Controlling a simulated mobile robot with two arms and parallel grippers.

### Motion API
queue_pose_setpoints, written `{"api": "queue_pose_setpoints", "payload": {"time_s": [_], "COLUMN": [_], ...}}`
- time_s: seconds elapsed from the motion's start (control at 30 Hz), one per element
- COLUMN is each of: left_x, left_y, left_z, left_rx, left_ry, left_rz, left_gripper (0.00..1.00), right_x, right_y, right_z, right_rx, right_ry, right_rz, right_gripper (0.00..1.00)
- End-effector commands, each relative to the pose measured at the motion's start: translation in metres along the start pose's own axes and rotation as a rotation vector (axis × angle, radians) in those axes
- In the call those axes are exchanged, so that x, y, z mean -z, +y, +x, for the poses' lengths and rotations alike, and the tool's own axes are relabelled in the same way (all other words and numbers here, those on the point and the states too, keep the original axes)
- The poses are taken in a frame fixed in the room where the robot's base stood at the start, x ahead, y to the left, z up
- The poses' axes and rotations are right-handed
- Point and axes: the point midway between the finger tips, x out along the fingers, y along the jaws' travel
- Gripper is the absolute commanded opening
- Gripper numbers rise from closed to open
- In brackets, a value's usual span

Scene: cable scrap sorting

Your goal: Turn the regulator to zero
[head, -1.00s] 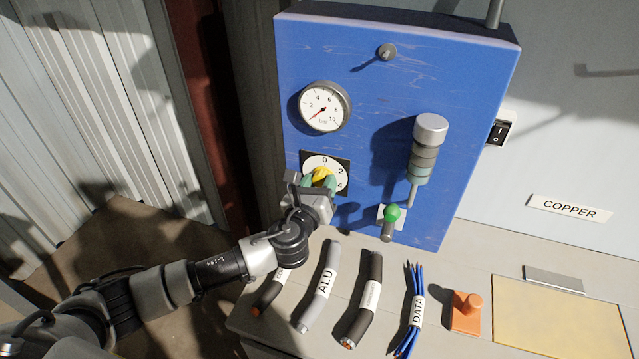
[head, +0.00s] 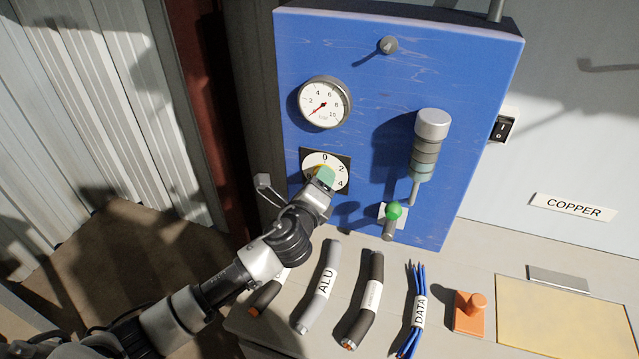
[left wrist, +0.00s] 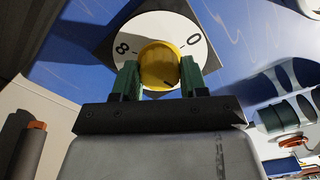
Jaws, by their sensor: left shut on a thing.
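The regulator is a yellow round knob (left wrist: 158,62) on a white dial (left wrist: 186,33) on the blue panel. In the head view the dial (head: 339,168) shows 0 at the top, 2 and 4 at the right. My left gripper (head: 324,178) covers most of the knob there. In the left wrist view its green fingers (left wrist: 158,78) are shut on the knob, one on each side. The 8 and the 0 show beyond the knob. A short dark mark shows on the knob's near right edge, but I cannot tell for sure which number it marks.
A pressure gauge (head: 324,103) with a red needle toward its lower left sits above the dial. Cable samples (head: 318,288) and an orange block (head: 469,314) lie on the bench below.

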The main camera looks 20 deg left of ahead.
Motion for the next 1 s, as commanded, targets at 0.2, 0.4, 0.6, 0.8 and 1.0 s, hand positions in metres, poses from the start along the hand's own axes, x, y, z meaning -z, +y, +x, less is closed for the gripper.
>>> {"api": "queue_pose_setpoints", "payload": {"time_s": [0.2, 0.4, 0.6, 0.8, 1.0], "left_x": [0.0002, 0.0000, -0.0001, 0.0001, 0.0004], "left_y": [0.0009, 0.0009, 0.0011, 0.0012, 0.0010], "left_z": [0.0000, 0.0000, -0.0001, -0.0001, 0.0000], "left_rx": [-0.001, -0.001, -0.001, -0.002, -0.002], "left_ry": [-0.002, -0.002, -0.002, -0.002, -0.002], "left_rz": [-0.211, -0.401, -0.590, -0.780, -0.968], "left_gripper": [0.20, 0.20, 0.20, 0.20, 0.20], "right_x": [-0.0001, 0.0000, 0.0002, 0.0006, 0.0011], "right_y": [-0.0001, -0.0003, -0.0009, -0.0021, -0.0025], "right_z": [0.0039, 0.0056, 0.0060, 0.0052, 0.0030], "right_rx": [0.000, 0.000, 0.001, 0.002, 0.003], "right_ry": [0.000, 0.001, 0.001, 0.002, 0.002], "right_rz": [0.001, 0.001, 0.001, 0.001, 0.001], "right_gripper": [0.43, 0.43, 0.43, 0.43, 0.43]}}
